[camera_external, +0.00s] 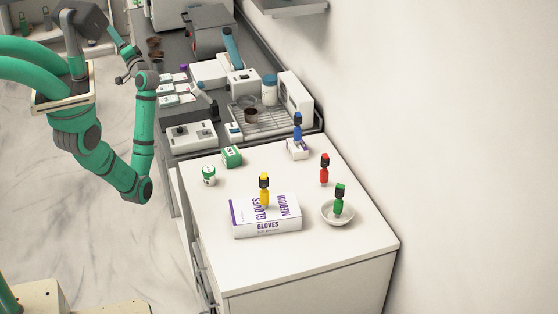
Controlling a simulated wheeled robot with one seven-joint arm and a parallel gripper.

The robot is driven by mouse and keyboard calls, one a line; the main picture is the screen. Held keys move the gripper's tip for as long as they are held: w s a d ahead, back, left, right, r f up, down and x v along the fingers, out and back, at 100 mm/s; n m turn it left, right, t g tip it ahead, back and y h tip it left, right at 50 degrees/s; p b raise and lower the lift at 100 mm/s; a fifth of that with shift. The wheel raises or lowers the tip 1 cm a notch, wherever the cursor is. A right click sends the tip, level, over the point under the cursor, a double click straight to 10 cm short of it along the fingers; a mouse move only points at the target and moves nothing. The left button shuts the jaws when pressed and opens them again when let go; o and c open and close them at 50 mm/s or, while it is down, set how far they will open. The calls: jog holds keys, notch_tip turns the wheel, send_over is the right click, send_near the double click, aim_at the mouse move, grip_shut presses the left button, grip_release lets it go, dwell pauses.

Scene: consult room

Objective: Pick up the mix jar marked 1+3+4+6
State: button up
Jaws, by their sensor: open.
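No label reading 1+3+4+6 can be made out in this view, so I cannot tell which vessel is the mix jar. A small white jar with green marking (209,176) stands at the left of the white counter. A blue-capped jar (269,90) and a small dark cup (251,116) stand on the rack behind. My gripper (122,77) is small in the picture, raised at the left over the floor side, open, empty and well apart from these vessels.
A yellow bottle (264,190) stands on the glove box (266,226). A green bottle (339,201) is in a bowl (327,216). Red (324,170) and blue (298,127) bottles stand behind. The white counter's (300,262) front is clear. A wall bounds the right.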

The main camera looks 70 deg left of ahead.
jog(key=w+d+r, duration=0.2)
jog(key=d+r, duration=0.2)
jog(key=r, duration=0.2)
jog(key=w+d+f+m+t, duration=0.55)
jog(key=w+d+m, duration=0.25)
jog(key=w, duration=0.4)
jog(key=m+t+h, duration=0.7)
jog(key=m+t, duration=0.3)
jog(key=m, duration=1.2)
send_over(208, 176)
jog(key=w+a, duration=0.1)
jog(key=a, duration=0.3)
notch_tip(208, 176, down, 28)
jog(key=shift+w, duration=0.1)
jog(key=s+d+f, duration=0.1)
jog(key=d, duration=0.1)
jog(key=s+d+f+m+h, duration=0.1)
jog(key=d, duration=0.1)
jog(key=d+f+m, duration=0.1)
jog(key=d, duration=0.2)
jog(key=shift+s+f+h, duration=0.35)
jog(key=shift+s+h, duration=0.05)
jog(key=shift+s+d+f+m, duration=0.15)
jog(key=shift+d+f+m, duration=0.05)
jog(key=shift+f+m, duration=0.1)
jog(key=shift+g, duration=0.25)
jog(key=x, duration=1)
jog(key=shift+a, duration=0.3)
jog(key=c, duration=1.1)
